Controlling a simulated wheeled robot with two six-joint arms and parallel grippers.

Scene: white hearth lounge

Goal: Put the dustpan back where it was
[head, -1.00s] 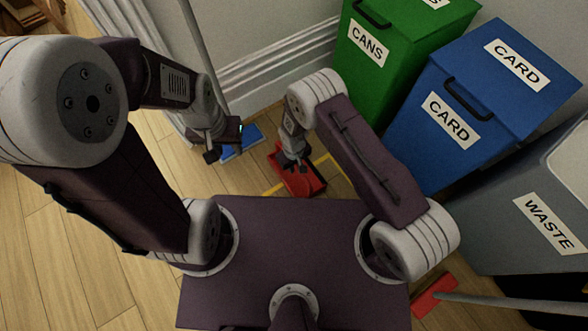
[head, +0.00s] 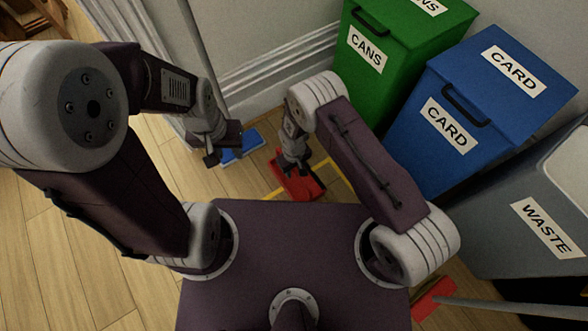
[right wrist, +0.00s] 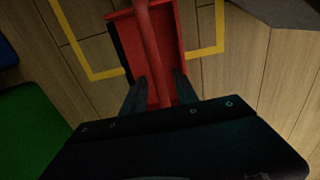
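The red dustpan (head: 311,188) is low over or on the wooden floor; I cannot tell whether it touches. It overlaps a yellow outline (head: 337,165) marked on the floor. In the right wrist view the dustpan (right wrist: 180,55) lies across the near line of the outline (right wrist: 94,74), its pan partly inside. My left gripper (head: 224,156) is empty, fingers apart, above a blue flat mop head (head: 246,143).
A green CANS bin (head: 395,75), a blue CARD bin (head: 440,150) and a grey WASTE bin (head: 490,225) stand along the right. A white skirting board (head: 280,70) runs behind. A red broom head (head: 433,298) lies at lower right. Floor at left is open.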

